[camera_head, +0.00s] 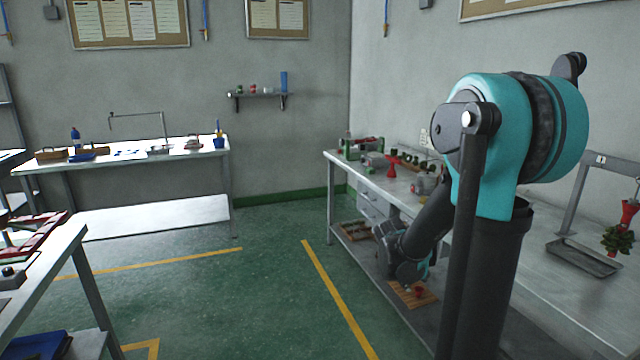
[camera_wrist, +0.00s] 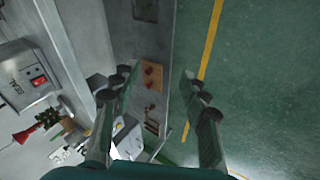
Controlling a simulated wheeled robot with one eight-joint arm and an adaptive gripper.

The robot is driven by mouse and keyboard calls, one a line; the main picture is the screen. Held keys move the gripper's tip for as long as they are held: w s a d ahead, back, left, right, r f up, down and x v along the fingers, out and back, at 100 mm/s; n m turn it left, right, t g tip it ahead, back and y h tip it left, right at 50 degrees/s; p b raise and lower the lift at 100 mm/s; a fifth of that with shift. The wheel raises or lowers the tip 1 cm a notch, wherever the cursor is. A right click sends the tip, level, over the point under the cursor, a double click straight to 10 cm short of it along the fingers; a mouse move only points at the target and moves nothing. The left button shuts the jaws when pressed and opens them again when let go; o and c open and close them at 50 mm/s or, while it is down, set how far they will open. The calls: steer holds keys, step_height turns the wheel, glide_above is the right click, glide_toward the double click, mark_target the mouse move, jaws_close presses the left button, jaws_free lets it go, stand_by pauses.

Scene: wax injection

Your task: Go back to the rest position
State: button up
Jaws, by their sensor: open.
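My gripper (camera_wrist: 157,82) is open and empty in the wrist view, its two fingers spread wide apart. Beyond the fingers lie the lower shelf of the workbench, seen from above, and the green floor. In the head view my arm bends down in front of the right workbench (camera_head: 345,170), with its wrist low beside the bench's front edge. The fingers cannot be made out clearly there.
A wooden board (camera_head: 414,294) with a small red item lies on the lower shelf; it also shows in the wrist view (camera_wrist: 152,73). Yellow-marked green floor (camera_head: 240,300) is open in the middle.

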steer(key=s+a+f+m+y, duration=0.1)
steer(key=s+a, duration=0.3)
steer(key=s, duration=0.5)
steer(key=s+a+f+m+y, duration=0.1)
steer(key=s+a+y, duration=0.3)
steer(key=s, duration=0.5)
steer(key=shift+s+a+f+y, duration=0.2)
steer(key=shift+a+f+y, duration=0.1)
steer(key=shift+a+f, duration=0.35)
